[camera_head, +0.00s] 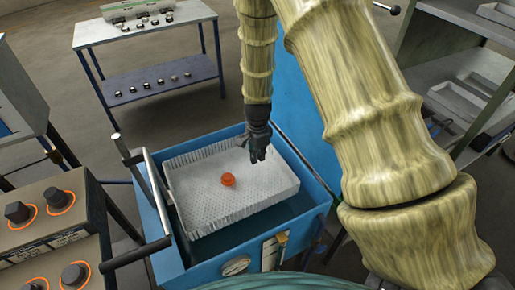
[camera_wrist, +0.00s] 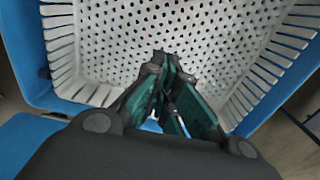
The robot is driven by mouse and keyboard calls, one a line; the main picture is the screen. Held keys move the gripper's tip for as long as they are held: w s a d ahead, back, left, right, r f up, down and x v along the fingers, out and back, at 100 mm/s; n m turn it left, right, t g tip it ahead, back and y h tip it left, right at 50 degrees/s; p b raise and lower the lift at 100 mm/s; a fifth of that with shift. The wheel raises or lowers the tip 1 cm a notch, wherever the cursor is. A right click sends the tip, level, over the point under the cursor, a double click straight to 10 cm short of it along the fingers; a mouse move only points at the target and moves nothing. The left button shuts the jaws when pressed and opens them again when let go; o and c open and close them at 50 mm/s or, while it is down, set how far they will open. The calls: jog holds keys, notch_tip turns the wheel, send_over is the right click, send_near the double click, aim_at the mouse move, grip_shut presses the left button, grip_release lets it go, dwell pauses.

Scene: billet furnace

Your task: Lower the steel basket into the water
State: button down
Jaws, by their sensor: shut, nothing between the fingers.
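The steel basket (camera_head: 190,209) is pale, slatted and perforated. It sits in the upper part of a blue tank (camera_head: 318,195), and dark water (camera_head: 262,222) shows along its near side. An orange-red round piece (camera_head: 228,179) lies on the basket floor. My gripper (camera_head: 257,158) is shut and empty, pointing down over the basket's far right part. In the wrist view the basket (camera_wrist: 110,30) fills the upper half, with my gripper (camera_wrist: 165,62) in front of it. I cannot tell whether the fingertips touch the basket. A metal lever frame (camera_head: 157,195) stands at the tank's left side.
A control panel (camera_head: 42,222) with black knobs stands close on the left. A round gauge (camera_head: 236,265) is on the tank's front. A table (camera_head: 145,38) with several small parts on its lower shelf stands behind. Grey shelving (camera_head: 450,60) is at right. Floor shows between them.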

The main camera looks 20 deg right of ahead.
aim_at(257, 174)
jog(key=shift+f+p, duration=1.35)
jog(key=shift+f, duration=2.5)
